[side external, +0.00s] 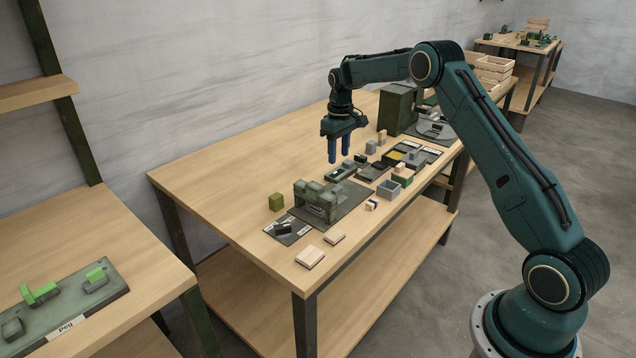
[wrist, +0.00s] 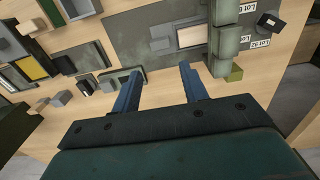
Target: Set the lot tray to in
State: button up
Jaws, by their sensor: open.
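My gripper (side external: 338,160) is open and empty, its two blue fingers pointing down above the workbench; both fingers also show apart in the wrist view (wrist: 160,80). A small dark plate (side external: 296,240) with white labels lies in front of a grey-green block fixture (side external: 313,202). A dark block (side external: 283,230) stands on this plate. The labels read partly as "LOT" in the wrist view, where the labelled plate (wrist: 250,29) lies at the upper right beside the fixture (wrist: 228,42). I cannot tell for certain which part is the lot tray. My gripper is apart from the plate.
The fixture stands on a grey base plate (side external: 352,208). An olive cube (side external: 276,202) is left of it, and pale wooden blocks (side external: 310,257) lie near the bench's front edge. Small trays and blocks crowd the right, before a green cabinet (side external: 397,110). The bench's left part is clear.

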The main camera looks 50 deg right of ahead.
aim_at(337, 188)
notch_tip(337, 188, down, 12)
jog(key=shift+r, duration=0.2)
dwell(0.4)
jog(key=shift+c, duration=0.4)
grip_shut()
jog(key=shift+a, duration=1.95)
jog(key=shift+o, duration=0.4)
grip_release()
jog(key=shift+r, duration=0.2)
